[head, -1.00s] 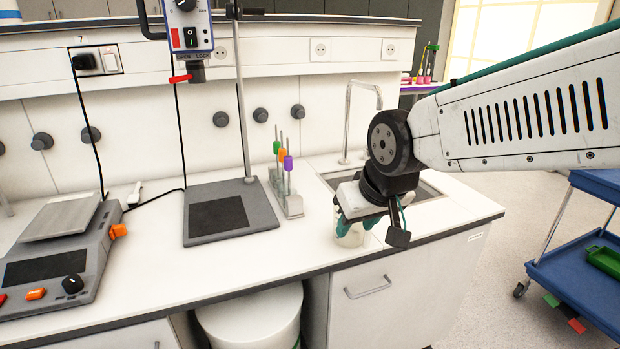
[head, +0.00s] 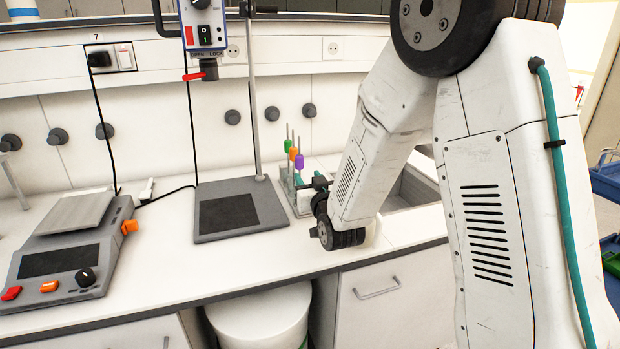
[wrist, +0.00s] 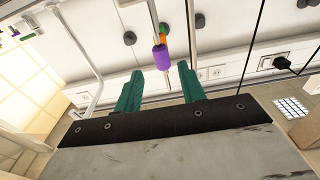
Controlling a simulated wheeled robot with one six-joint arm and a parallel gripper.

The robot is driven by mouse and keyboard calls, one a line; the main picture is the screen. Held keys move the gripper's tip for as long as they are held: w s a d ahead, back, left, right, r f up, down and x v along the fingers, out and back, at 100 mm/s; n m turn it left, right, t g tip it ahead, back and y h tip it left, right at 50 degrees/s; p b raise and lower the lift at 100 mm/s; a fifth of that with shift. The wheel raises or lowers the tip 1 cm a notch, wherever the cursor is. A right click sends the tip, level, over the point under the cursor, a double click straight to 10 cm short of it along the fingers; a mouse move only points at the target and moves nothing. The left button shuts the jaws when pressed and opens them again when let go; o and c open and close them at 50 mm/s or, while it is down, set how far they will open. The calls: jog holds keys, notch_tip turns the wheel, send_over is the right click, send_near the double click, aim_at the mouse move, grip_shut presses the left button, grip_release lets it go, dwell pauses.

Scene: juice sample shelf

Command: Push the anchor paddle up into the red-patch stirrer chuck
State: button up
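The overhead stirrer (head: 203,25) hangs on its stand at the upper left of the head view. It has a red patch on its face, and a dark chuck (head: 209,70) with a red lever below. Several paddles with purple (head: 299,162), orange (head: 293,153) and green collars stand in a rack (head: 303,207); I cannot tell which is the anchor. My gripper (wrist: 159,70) is open, its teal fingers either side of the purple-collared paddle (wrist: 160,60) in the wrist view, not visibly touching it. In the head view my arm partly hides the gripper and rack.
The stand's dark base plate (head: 244,219) lies left of the rack, and its upright rod (head: 253,110) rises behind. A hotplate (head: 70,258) stands farther left. A sink (head: 405,190) is right of the rack, partly behind my arm. The front bench strip is clear.

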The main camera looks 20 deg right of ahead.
aim_at(301, 163)
jog(key=w, duration=0.3)
jog(key=w+r, duration=0.1)
jog(key=w, duration=0.4)
jog(key=shift+w+r, duration=0.15)
jog(key=shift+w, duration=0.15)
grip_shut()
jog(key=shift+r, duration=0.1)
